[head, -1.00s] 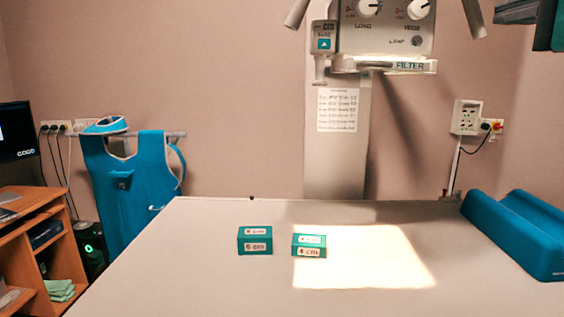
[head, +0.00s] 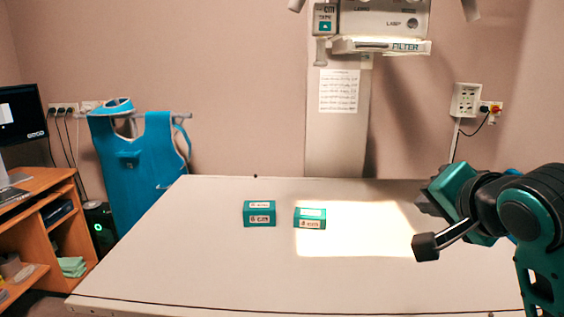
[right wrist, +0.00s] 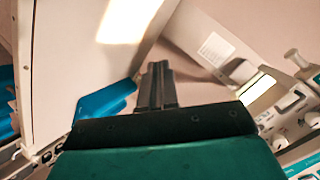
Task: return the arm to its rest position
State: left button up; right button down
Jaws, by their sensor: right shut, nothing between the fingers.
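My right arm (head: 525,210) comes in from the right edge in the head view, in front of the right part of the table. Its gripper (head: 426,204) points left and away and is held over the table. In the right wrist view the two dark fingers (right wrist: 157,78) lie together, shut, with nothing between them. My left arm and gripper are not in view.
Two teal boxes (head: 259,214) (head: 310,218) stand apart on the pale table (head: 180,260), left of the gripper. The scanner column (head: 337,150) stands behind. A blue apron (head: 140,160) and wooden desk (head: 35,215) are left. The table's left part is clear.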

jog(key=s+a+f+n+g, duration=0.1)
jog(key=s+f+n+g, duration=0.3)
jog(key=f, duration=0.7)
jog(key=s+a+f+n+g, duration=0.1)
jog(key=s+f+n, duration=0.1)
jog(key=s+f, duration=0.6)
jog(key=s+f+n+g, duration=0.4)
jog(key=s+f+n, duration=0.2)
jog(key=s+f, duration=0.75)
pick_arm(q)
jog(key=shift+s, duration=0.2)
pick_arm(e)
jog(key=w+a+f+t+y, duration=0.1)
jog(key=w+a+f+t, duration=0.1)
jog(key=w+f+t, duration=0.5)
jog(key=shift+w+a+f+y, duration=0.3)
jog(key=shift+w+a+f, duration=0.1)
jog(key=shift+f, duration=0.3)
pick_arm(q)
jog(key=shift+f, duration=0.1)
